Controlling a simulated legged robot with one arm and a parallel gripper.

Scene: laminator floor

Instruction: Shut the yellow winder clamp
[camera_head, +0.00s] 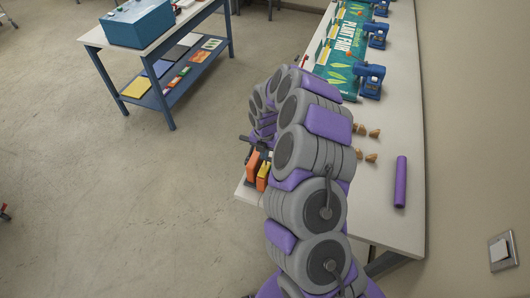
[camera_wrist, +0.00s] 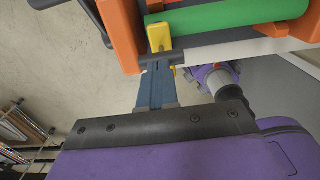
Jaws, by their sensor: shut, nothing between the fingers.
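The yellow winder clamp (camera_wrist: 158,34) shows at the top of the wrist view, at the left end of a green roll (camera_wrist: 230,17). Its lower part reaches down past a grey bar, and I cannot tell whether it is open or shut. An orange frame (camera_wrist: 121,32) stands to its left. In the head view, orange winder parts (camera_head: 252,167) show at the table's near left corner, partly hidden by my arm. My gripper (camera_head: 257,146) is shut and empty, just above these parts. Contact with the clamp cannot be made out.
The white table (camera_head: 400,222) runs along the right wall, with a green banner (camera_head: 345,45), several blue clamps (camera_head: 369,80), a purple roll (camera_head: 400,182) and small brown pieces. A blue-legged cart (camera_head: 165,80) stands back left. The floor left of my arm is clear.

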